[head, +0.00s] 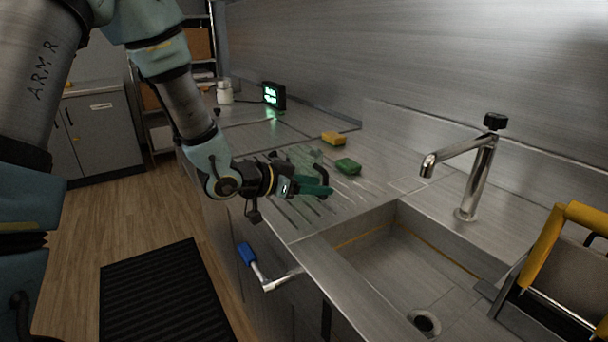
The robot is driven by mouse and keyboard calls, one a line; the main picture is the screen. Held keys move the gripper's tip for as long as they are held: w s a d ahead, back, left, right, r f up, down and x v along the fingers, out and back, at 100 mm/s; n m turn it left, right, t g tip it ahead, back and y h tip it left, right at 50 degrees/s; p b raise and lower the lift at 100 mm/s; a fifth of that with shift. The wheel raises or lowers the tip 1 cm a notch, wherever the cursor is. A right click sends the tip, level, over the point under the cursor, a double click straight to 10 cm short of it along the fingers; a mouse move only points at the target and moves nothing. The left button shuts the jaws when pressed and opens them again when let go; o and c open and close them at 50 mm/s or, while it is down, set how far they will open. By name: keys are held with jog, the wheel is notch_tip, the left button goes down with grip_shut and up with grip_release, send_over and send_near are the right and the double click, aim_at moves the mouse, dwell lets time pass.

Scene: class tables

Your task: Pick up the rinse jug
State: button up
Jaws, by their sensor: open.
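My gripper (324,183) reaches in from the left, low over the ribbed draining board (290,212) left of the sink. Its dark green fingers point right and are apart. A faint, see-through shape (303,158) shows just behind the fingers. It looks like a clear jug, but its outline blends into the steel and my gripper covers part of it. I cannot tell whether the fingers touch it or stand around part of it. No held thing can be made out.
A green sponge (348,166) and a yellow sponge (333,138) lie behind my gripper. A lit display (273,96) and a pale jar (224,93) stand farther back. The sink (385,262), tap (478,170) and a yellow-handled thing (546,248) are to the right. A blue-ended lever (247,255) juts out at the front.

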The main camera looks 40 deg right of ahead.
jog(key=shift+s+p+x, duration=0.15)
jog(key=shift+p+x, duration=0.45)
jog(key=shift+x, duration=0.85)
jog(key=shift+s+p+x, duration=0.1)
jog(key=shift+p+x, duration=0.5)
jog(key=shift+x, duration=0.9)
jog(key=shift+r, duration=0.15)
jog(key=shift+c, duration=0.3)
grip_shut()
